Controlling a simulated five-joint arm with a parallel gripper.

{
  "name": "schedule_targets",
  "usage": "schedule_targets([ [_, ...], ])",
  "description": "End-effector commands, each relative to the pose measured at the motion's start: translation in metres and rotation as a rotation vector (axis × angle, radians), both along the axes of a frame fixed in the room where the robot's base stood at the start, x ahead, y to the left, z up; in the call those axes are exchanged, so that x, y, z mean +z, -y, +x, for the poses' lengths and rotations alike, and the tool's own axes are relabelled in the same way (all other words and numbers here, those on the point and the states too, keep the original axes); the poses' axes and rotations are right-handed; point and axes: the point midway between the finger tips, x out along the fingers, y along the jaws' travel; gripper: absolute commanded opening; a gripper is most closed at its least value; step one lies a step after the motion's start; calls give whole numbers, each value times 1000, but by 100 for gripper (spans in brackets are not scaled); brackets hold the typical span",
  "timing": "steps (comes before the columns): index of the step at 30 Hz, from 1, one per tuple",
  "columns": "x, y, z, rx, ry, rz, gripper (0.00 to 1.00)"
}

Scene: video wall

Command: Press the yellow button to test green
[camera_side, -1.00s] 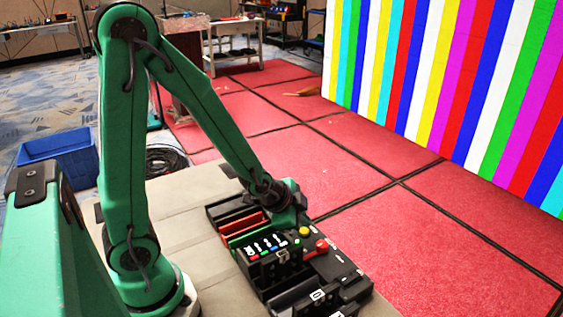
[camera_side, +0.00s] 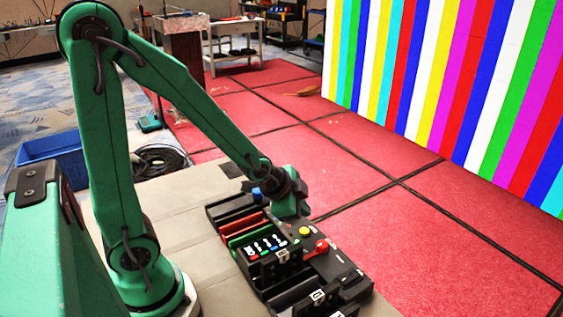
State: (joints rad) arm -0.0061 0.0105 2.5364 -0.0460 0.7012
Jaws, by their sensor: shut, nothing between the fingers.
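The yellow button (camera_side: 305,232) sits on the black control panel (camera_side: 325,268), just left of and behind a red button (camera_side: 322,246). My gripper (camera_side: 291,212) is shut and empty, pointing down behind the yellow button at the panel's far edge. It looks apart from the button, though the exact gap is hard to tell. A blue button (camera_side: 256,193) shows at the panel's far left end, left of my gripper. The video wall (camera_side: 450,80) shows vertical stripes of several colours, not plain green.
Red and green slots (camera_side: 245,228) and a row of small switches (camera_side: 266,245) lie on the panel's left half. Raised black blocks stand at its near end. A blue crate (camera_side: 55,158) is on the floor at left. Red floor mats (camera_side: 370,170) lie open behind the panel.

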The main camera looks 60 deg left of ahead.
Motion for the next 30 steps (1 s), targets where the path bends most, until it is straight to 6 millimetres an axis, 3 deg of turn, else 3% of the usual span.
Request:
schedule_targets([
  [9,18,0,0,0,2,0,0],
  [30,19,0,0,2,0,-2,0],
])
